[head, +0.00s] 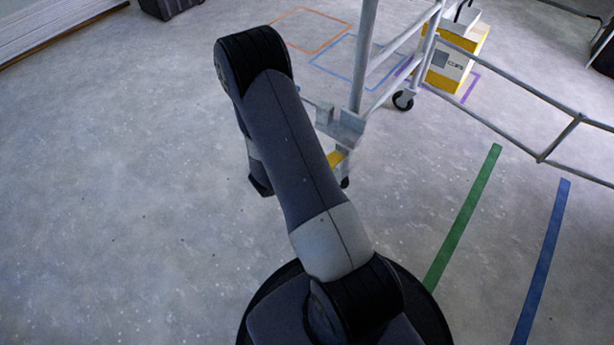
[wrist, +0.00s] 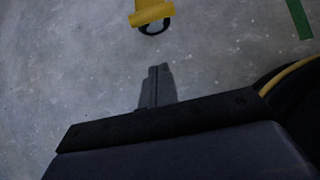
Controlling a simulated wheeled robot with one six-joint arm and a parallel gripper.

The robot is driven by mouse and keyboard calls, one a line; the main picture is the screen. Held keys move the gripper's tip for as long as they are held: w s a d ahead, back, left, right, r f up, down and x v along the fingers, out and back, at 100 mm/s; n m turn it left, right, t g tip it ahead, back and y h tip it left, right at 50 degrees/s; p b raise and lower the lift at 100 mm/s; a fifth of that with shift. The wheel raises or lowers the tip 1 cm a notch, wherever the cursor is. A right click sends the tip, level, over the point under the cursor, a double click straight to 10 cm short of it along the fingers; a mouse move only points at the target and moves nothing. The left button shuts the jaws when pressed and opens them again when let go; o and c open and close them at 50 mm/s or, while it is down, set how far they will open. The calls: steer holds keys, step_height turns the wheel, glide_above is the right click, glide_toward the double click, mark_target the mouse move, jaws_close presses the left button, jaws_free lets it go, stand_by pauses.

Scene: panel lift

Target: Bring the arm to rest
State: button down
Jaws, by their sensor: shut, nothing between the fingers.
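My arm rises from the bottom of the head view and bends at an elbow at the upper left. Its far end is mostly hidden behind my own arm links there. In the wrist view my gripper (wrist: 155,72) shows with its two fingers together and nothing between them. Below the fingertips is bare grey floor (wrist: 70,70). A yellow part with a dark ring (wrist: 152,14) lies beyond the fingertips, apart from them.
A grey wheeled lift frame (head: 361,60) stands just beyond my arm, with long rails (head: 520,90) reaching right. A yellow and white box (head: 452,62) stands behind it. Green (head: 465,215) and blue (head: 545,260) floor stripes lie at right. The left floor is clear.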

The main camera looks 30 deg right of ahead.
stand_by(0.4)
steer(key=w+d+f+t+h+b, duration=0.1)
steer(key=w+d+f+h+b, duration=0.1)
steer(key=d+f, duration=0.5)
steer(key=shift+w+f+h+b, duration=0.45)
steer(key=shift+f+b, duration=0.95)
steer(key=shift+f, duration=0.55)
steer(key=shift+d+r, duration=0.1)
steer(key=shift+r, duration=0.05)
